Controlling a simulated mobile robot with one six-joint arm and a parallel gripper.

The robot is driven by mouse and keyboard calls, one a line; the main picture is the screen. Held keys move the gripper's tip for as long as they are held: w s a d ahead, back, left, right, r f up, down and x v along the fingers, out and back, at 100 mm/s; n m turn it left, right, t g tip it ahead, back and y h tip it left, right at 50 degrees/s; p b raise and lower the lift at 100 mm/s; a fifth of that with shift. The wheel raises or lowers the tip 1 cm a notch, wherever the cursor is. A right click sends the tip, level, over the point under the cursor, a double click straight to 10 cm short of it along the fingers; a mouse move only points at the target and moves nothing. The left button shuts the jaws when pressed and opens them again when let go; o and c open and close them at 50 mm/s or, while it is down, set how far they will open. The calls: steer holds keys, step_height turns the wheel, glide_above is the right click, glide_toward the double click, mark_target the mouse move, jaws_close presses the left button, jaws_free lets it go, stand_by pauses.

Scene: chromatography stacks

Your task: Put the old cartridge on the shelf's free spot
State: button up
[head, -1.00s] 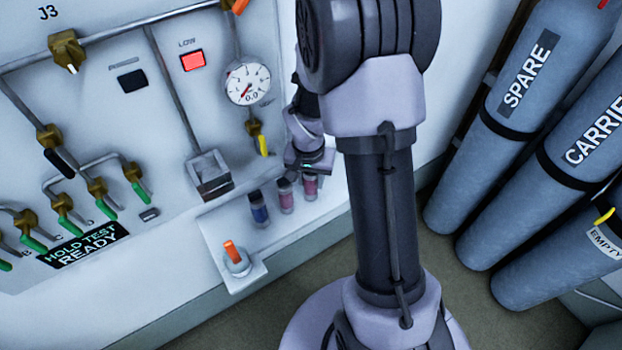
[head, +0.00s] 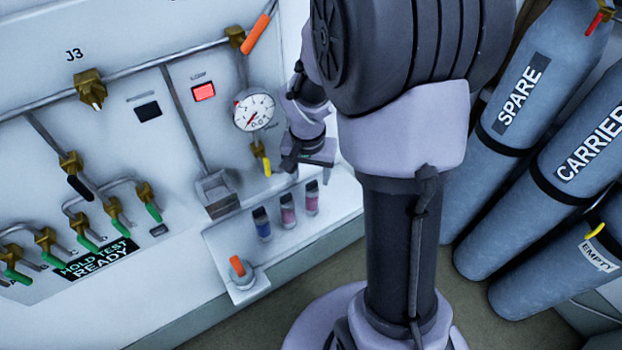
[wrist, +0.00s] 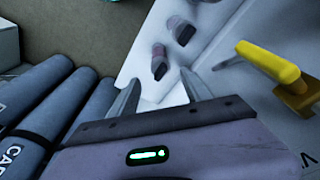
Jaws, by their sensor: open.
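Nothing visible marks which is the old cartridge. My gripper (head: 303,168) is open and empty, just above the right end of the row and apart from it. In the wrist view, my gripper's (wrist: 160,88) fingers are spread, with one dark-capped cartridge (wrist: 159,62) beyond them and another (wrist: 182,32) farther off.
A grey square holder (head: 217,194) on the panel looks empty. A yellow-handled valve (head: 262,160) is close beside my gripper. Gas cylinders (head: 512,110) stand at the right.

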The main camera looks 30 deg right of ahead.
steer(key=s+a+r+n+t, duration=0.1)
steer(key=s+a+r, duration=0.15)
steer(key=r, duration=0.35)
steer(key=s+a+r+t, duration=0.1)
steer(key=s+a+r, duration=0.1)
steer(key=a+r, duration=0.25)
steer(key=s+a+r+n+t+y, duration=0.2)
steer(key=s+a+r, duration=0.5)
steer(key=s, duration=0.4)
steer(key=shift+s+a+r+n+t+y, duration=0.35)
steer(key=shift+a+n+y, duration=0.2)
steer(key=shift+a, duration=0.2)
steer(key=shift+f+b, duration=0.2)
steer(key=shift+b, duration=0.1)
steer(key=shift+a, duration=0.1)
